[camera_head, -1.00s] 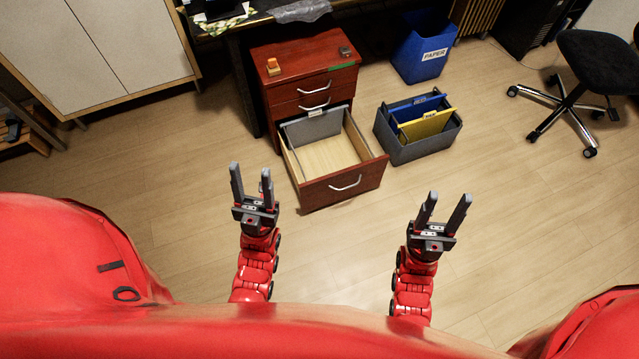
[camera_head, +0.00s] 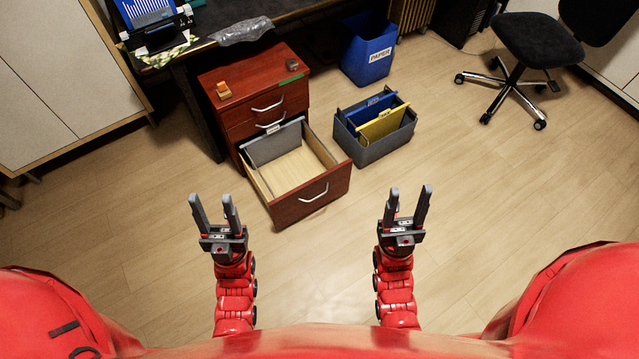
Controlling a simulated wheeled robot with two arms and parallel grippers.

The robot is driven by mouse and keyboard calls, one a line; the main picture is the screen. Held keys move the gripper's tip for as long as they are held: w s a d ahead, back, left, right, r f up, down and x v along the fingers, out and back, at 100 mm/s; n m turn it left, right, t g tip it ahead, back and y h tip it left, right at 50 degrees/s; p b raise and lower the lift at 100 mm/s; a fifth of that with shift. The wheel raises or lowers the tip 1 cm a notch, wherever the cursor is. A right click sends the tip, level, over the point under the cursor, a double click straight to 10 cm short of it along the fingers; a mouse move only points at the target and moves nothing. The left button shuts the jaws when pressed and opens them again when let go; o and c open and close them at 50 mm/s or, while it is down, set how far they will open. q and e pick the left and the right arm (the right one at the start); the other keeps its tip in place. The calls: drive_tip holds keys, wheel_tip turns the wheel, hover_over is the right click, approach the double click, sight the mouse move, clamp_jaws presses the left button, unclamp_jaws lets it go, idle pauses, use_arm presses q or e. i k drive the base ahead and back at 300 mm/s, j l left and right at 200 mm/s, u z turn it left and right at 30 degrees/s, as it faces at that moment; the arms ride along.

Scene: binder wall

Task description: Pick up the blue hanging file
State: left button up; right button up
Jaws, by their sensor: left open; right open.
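The blue hanging file (camera_head: 366,108) stands in the grey bin (camera_head: 377,152) on the floor, behind a yellow hanging file (camera_head: 384,126). Its lower part is hidden by the yellow file and the bin wall. My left gripper (camera_head: 214,207) is open and empty, in front of the open drawer and to its left. My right gripper (camera_head: 408,202) is open and empty, on the near side of the bin and apart from it.
A red-brown cabinet (camera_head: 257,87) stands left of the bin with its bottom drawer (camera_head: 313,198) pulled out, a grey file inside. A blue paper bin (camera_head: 368,55) stands behind. An office chair (camera_head: 520,55) is at the right. Floor in front is clear.

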sight(374, 106)
drive_tip(key=i+l+u, duration=0.1)
drive_tip(key=u, duration=0.25)
drive_tip(key=l+u, duration=0.15)
drive_tip(key=u, duration=0.25)
drive_tip(key=i+l+u, duration=0.25)
drive_tip(key=l, duration=0.35)
drive_tip(key=l+u, duration=0.2)
drive_tip(key=l, duration=0.4)
drive_tip(key=i+l+u, duration=0.25)
drive_tip(key=l, duration=0.45)
drive_tip(key=l+u, duration=0.1)
drive_tip(key=l, duration=2.55)
